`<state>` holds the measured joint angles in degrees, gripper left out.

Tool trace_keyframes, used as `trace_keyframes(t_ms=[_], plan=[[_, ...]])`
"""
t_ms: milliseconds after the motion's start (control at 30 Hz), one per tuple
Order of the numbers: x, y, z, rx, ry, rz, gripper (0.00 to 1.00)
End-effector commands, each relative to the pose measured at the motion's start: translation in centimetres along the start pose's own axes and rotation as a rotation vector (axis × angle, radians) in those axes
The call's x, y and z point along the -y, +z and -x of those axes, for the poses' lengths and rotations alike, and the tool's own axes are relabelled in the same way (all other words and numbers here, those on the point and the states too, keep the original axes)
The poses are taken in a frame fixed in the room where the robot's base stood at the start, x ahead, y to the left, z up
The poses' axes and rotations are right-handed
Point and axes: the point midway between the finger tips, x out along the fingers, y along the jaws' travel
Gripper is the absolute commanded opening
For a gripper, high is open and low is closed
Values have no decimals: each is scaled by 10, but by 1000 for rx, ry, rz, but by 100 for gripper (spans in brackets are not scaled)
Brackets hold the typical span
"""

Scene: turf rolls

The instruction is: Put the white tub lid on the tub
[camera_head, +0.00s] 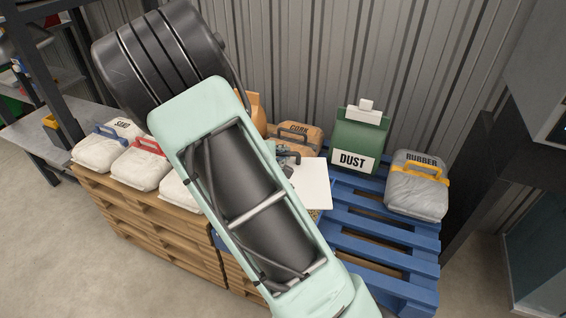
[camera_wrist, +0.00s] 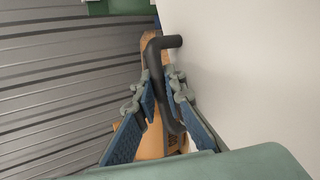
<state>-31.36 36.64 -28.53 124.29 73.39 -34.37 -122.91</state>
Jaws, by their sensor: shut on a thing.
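The white lid (camera_head: 312,184) is a flat pale panel tilted beside my arm in the head view. It fills the right side of the wrist view (camera_wrist: 250,70). A dark bent handle (camera_wrist: 155,65) stands out from it. My gripper (camera_wrist: 163,88) is shut on this handle, with a blue-padded finger on each side. In the head view my gripper (camera_head: 287,158) is partly hidden behind my arm. A small speckled yellowish patch (camera_head: 315,213) shows just below the lid; I cannot tell whether it belongs to the tub. No tub shows clearly.
A green DUST container (camera_head: 359,138) and a grey RUBBER bag (camera_head: 417,190) stand on the blue pallet (camera_head: 385,235). An orange CORK bag (camera_head: 299,136) is behind the lid. White bags, including SAND (camera_head: 108,147), lie on wooden pallets (camera_head: 140,220). A corrugated wall (camera_head: 420,70) closes the back.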

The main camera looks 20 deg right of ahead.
Motion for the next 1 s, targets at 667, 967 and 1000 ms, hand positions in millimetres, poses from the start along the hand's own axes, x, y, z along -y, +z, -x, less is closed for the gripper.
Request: trace_keyframes(t_ms=[667, 967, 1000], plan=[[12, -3, -7, 0, 0, -1, 27], [9, -3, 0, -2, 0, 1, 27], [9, -3, 5, -2, -1, 1, 27]])
